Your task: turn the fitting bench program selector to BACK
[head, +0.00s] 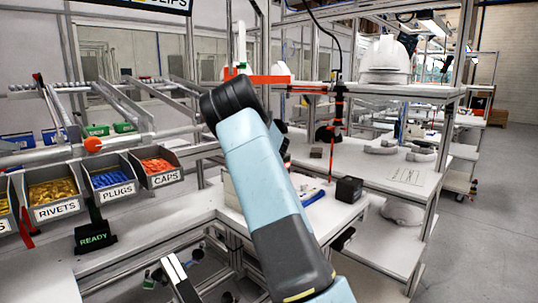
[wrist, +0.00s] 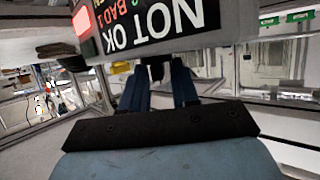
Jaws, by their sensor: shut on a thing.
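In the wrist view my gripper (wrist: 157,76) shows two blue fingers reaching up to a box. The fingers are closed around a small dark knob (wrist: 153,70) under the box's edge, which looks like the program selector. The knob's pointer and any BACK mark are hidden, so I cannot tell its setting. The box's dark panel (wrist: 150,25) appears upside down and reads NOT OK and BAD 1, with a lit red patch at its left. In the head view my own arm hides the gripper and the knob.
In the head view, bins of rivets (head: 52,192), plugs (head: 111,180) and caps (head: 157,167) stand at the left. A black cube (head: 349,189) and a blue item (head: 313,196) lie on the bench right of my arm. A white helmet shell (head: 385,61) sits on the upper shelf.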

